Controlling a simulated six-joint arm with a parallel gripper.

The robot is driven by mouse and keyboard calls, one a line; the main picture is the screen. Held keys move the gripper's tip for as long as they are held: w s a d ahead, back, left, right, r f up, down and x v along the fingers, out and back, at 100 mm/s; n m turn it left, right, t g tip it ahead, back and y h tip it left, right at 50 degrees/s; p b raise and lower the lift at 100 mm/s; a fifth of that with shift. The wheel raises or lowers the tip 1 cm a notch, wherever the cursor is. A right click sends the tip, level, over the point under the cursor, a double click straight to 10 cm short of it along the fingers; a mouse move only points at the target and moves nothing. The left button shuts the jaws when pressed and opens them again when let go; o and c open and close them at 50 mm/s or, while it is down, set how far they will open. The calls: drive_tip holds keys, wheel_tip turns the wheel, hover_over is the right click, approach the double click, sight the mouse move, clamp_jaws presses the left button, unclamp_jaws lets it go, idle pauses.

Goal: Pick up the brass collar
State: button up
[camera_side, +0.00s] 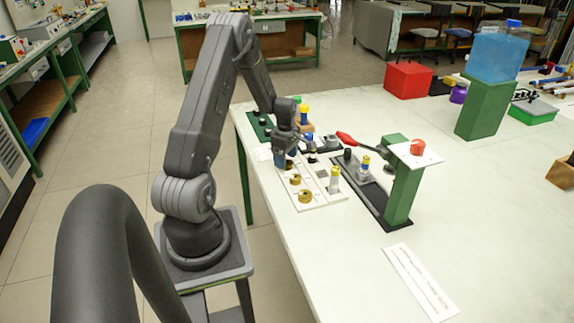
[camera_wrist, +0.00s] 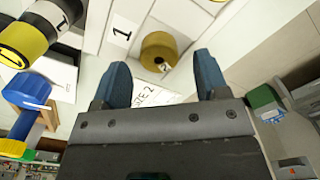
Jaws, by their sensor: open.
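A brass collar (camera_wrist: 158,46), a short ring with a dark central hole, sits on the white board (camera_wrist: 184,23) in the wrist view. It lies just beyond and between the blue fingertips of my gripper (camera_wrist: 161,62), which is open and empty. In the side view my gripper (camera_side: 285,158) hangs low over the back left part of the white board (camera_side: 325,201). Brass collars stand on that board near it, one in the middle (camera_side: 294,180) and one nearer the front (camera_side: 305,196). I cannot tell which of them the wrist view shows.
A yellow-topped rod (camera_side: 334,179) stands right of the collars. Further right is a black base (camera_side: 398,226) with a red-handled clamp (camera_side: 347,139) and a green post (camera_side: 402,195). In the wrist view, a black-and-yellow cylinder (camera_wrist: 28,42) and blue part (camera_wrist: 27,91) lie left.

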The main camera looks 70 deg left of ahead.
drive_tip(key=shift+f, duration=0.7)
drive_tip(key=shift+c, duration=0.3)
drive_tip(key=c, duration=0.9)
